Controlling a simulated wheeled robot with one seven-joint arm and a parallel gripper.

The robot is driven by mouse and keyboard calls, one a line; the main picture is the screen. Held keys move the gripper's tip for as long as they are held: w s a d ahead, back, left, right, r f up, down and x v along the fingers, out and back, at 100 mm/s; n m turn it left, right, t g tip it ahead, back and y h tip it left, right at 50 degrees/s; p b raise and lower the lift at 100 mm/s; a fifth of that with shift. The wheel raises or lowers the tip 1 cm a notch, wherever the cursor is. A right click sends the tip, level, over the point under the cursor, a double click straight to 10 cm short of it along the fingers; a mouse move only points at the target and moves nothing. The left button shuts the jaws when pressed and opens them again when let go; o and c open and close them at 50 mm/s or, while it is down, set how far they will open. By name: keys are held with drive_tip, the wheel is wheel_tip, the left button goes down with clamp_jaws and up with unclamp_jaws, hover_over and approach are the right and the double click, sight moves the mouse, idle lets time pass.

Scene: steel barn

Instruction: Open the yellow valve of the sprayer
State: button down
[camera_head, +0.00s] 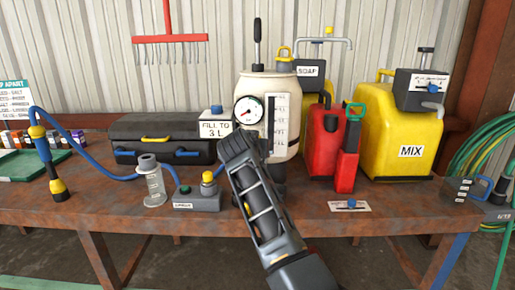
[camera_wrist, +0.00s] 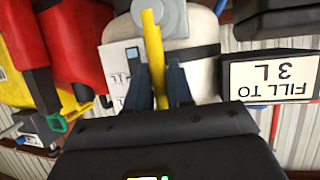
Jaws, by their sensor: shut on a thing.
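The sprayer (camera_head: 284,86) is a cream tank with a black pump handle on top, a round gauge (camera_head: 248,111) and a white scale on its front. It stands upright on the bench. In the head view my arm covers its lower front, and the valve cannot be made out there. In the wrist view, which is upside down, the yellow valve lever (camera_wrist: 151,29) is a long bar in front of the tank (camera_wrist: 204,25). My gripper (camera_wrist: 158,75) has its two dark fingers on either side of the bar, shut on it.
A "FILL TO 3 L" sign (camera_head: 215,130) and black toolbox (camera_head: 130,135) stand left of the tank. A red can (camera_head: 323,130) and yellow MIX container (camera_head: 395,135) stand right. A grey box with a yellow knob (camera_head: 208,178) and clear cylinder (camera_head: 152,184) sit at the front left.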

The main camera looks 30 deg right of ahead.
drive_tip(key=shift+a, duration=0.1)
drive_tip(key=c, duration=1.1)
unclamp_jaws()
drive_tip(key=shift+w, duration=0.1)
drive_tip(key=b+v, duration=0.1)
drive_tip(key=v, duration=0.6)
drive_tip(key=shift+s+a, duration=0.2)
drive_tip(key=shift+s, duration=0.1)
drive_tip(key=shift+r, duration=0.15)
